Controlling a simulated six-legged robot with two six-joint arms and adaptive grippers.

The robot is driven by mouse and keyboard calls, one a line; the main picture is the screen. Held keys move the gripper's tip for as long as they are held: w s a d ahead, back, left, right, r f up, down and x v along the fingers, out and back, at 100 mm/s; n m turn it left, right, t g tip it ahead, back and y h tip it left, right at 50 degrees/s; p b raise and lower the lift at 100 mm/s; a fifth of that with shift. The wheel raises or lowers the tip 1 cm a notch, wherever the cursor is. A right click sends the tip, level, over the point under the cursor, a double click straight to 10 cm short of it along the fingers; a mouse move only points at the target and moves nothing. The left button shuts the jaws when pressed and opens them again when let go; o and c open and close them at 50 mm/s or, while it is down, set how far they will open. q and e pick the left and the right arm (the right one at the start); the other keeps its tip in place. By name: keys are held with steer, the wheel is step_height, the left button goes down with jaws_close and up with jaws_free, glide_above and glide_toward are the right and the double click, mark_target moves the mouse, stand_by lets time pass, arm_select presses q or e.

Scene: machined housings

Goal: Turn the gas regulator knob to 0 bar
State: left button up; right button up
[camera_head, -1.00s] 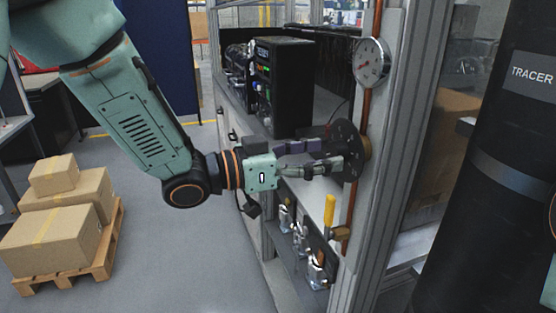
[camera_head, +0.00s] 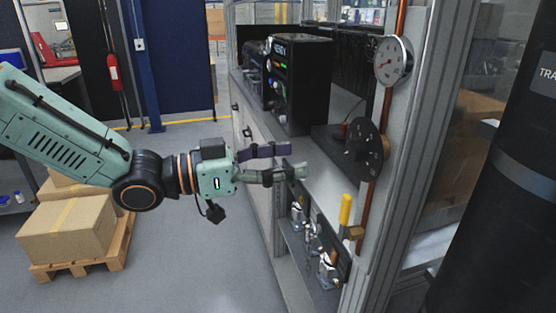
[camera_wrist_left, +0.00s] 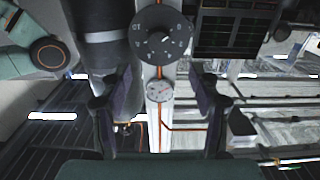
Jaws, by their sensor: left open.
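The gas regulator knob (camera_head: 367,150) is a dark round disc on the copper pipe of the grey frame. In the left wrist view the knob (camera_wrist_left: 161,35) faces the camera, with pale markings around its face; the setting is too small to read. A round white gauge (camera_head: 393,60) with a red needle is above it in the head view; the gauge also shows in the left wrist view (camera_wrist_left: 160,90). My left gripper (camera_head: 298,161) is open and empty, to the left of the knob and apart from it. Its fingers (camera_wrist_left: 160,92) stand wide apart in the wrist view. My right gripper is not in view.
A yellow-handled valve (camera_head: 345,210) sits on the pipe below the knob. A black instrument box (camera_head: 303,85) stands on the bench behind my left gripper. Cardboard boxes (camera_head: 66,230) sit on a wooden pallet at the left. A large dark cylinder (camera_head: 500,190) stands at the right.

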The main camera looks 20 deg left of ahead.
arm_select(q)
steer(key=shift+s+a, duration=0.25)
steer(key=shift+s, duration=0.05)
stand_by(0.5)
steer(key=w+a+f+n+t+y+b, duration=0.2)
steer(key=w+a+f+n+y, duration=0.1)
steer(key=f+n+y, duration=0.3)
steer(key=s+a+f+n+g+y+b, duration=0.1)
steer(key=s+f+n+g+y+b, duration=0.2)
steer(key=f, duration=1.1)
steer(key=s+a+f+n+g+y+b, duration=0.1)
steer(key=s+f+n+y+b, duration=0.3)
steer(key=f, duration=1)
steer(key=s+a+f+m+g+b, duration=0.1)
steer(key=s+f+g+b, duration=0.3)
steer(key=s+f, duration=0.8)
steer(key=s+f+m+g+y+b, duration=0.1)
steer(key=s+f+g+b, duration=0.3)
steer(key=s+f+b, duration=0.5)
steer(key=s+f, duration=0.4)
steer(key=f, duration=0.5)
steer(key=shift+a+g+y, duration=0.3)
steer(key=shift+a, duration=0.1)
